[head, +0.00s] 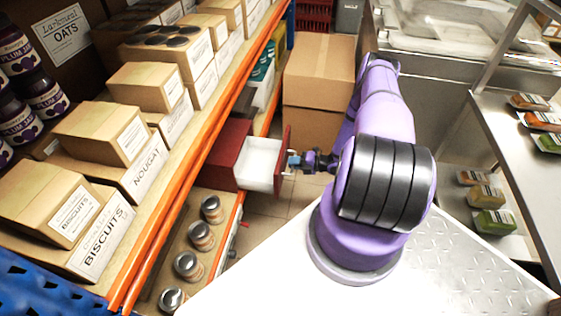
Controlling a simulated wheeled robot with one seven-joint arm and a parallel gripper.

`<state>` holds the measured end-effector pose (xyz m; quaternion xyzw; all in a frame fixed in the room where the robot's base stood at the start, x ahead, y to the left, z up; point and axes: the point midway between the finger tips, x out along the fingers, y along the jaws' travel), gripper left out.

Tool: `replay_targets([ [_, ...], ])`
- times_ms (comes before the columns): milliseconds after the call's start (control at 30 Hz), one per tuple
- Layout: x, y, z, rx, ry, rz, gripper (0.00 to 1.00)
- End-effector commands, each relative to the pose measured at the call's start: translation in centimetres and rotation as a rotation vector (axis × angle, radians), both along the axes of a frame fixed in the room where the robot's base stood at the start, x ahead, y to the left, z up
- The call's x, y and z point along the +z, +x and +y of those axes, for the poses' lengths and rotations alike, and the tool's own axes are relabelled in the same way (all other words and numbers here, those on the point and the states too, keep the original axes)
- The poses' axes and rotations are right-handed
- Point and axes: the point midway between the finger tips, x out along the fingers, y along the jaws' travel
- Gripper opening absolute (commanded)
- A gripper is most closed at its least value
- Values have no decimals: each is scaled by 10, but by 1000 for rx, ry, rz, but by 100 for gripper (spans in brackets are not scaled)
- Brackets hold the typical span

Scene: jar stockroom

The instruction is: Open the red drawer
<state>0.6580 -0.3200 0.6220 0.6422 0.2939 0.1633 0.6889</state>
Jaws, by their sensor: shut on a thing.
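The red drawer (284,160) is in the head view, left of centre, below the orange-edged shelf. It stands partly pulled out of its red cabinet (229,152), and its white inside shows empty. My gripper (293,162) is at the drawer's front, on the right side of it, and is shut on the drawer's handle. The handle itself is mostly hidden by the fingers. My purple arm reaches in from the right.
Shelves with cardboard boxes (104,133) run along the left. Several jars (201,236) stand on the lower shelf. Stacked cartons (318,70) stand on the floor behind the drawer. A metal rack (508,130) with packets is on the right.

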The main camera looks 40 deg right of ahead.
Motion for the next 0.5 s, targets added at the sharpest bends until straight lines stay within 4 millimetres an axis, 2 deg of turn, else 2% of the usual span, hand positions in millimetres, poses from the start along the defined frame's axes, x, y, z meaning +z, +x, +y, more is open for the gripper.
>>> replay_targets([
  [200, 0, -11, -9, 0, 0, 0, 0],
  [500, 0, -12, -9, 0, 0, 0, 0],
])
